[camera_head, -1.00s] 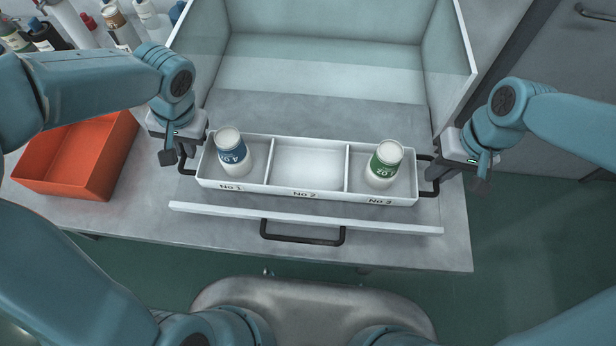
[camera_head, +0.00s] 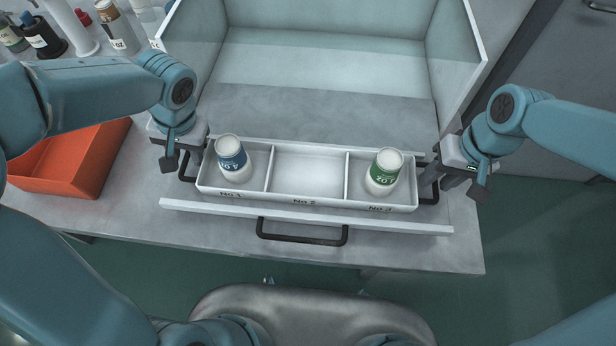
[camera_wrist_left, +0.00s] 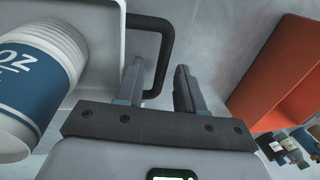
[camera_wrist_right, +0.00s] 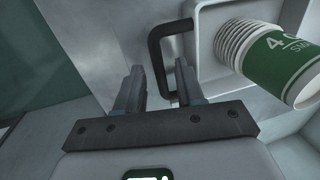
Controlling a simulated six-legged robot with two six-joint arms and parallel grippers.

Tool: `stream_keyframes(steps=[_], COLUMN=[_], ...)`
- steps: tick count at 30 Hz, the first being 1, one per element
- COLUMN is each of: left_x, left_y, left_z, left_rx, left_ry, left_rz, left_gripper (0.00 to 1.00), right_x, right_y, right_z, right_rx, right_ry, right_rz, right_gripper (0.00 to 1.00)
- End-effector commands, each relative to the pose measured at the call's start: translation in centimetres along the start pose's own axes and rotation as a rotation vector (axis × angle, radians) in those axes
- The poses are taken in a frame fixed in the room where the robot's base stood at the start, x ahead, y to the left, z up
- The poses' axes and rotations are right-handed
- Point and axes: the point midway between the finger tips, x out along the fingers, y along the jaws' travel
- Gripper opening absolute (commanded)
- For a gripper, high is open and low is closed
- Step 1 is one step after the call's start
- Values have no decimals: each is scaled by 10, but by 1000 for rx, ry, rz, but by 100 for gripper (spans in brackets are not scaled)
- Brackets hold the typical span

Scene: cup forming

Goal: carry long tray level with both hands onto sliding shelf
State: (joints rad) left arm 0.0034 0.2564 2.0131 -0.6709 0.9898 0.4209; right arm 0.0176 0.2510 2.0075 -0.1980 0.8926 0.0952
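A blue-labelled cup stack (camera_head: 233,160) stands in the left compartment and a green-labelled one (camera_head: 384,172) in the right; the middle is empty. My left gripper (camera_wrist_left: 158,78) is open, its fingers apart on either side of the tray's black left handle (camera_wrist_left: 166,45). My right gripper (camera_wrist_right: 160,78) is open, its fingers likewise either side of the right handle (camera_wrist_right: 155,55). Whether the tray fully touches the shelf is unclear.
The shelf front carries a black pull handle (camera_head: 302,234). A pale open-fronted housing (camera_head: 330,60) stands behind. An orange bin (camera_head: 75,165) sits left on the grey counter, with bottles (camera_head: 118,30) behind it.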

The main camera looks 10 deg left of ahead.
Motion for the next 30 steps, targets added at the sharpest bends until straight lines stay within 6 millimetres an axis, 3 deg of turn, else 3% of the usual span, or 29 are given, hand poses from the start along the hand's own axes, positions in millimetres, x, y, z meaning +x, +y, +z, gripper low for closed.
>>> stream_keyframes(steps=[8,21,26,30], left_x=[-11,-103,-118,-121], left_y=[0,1,1,0], left_z=[-1,0,0,0], left_rx=[0,1,1,0], left_ry=[5,4,2,0], left_rz=[-1,0,0,0], left_gripper=[38,38,38,38], right_x=[0,0,-1,-13], right_y=[0,0,0,0], right_z=[0,0,0,-1], right_rx=[0,0,0,0], right_ry=[0,0,0,4], right_rz=[0,0,0,1], right_gripper=[38,38,38,38])
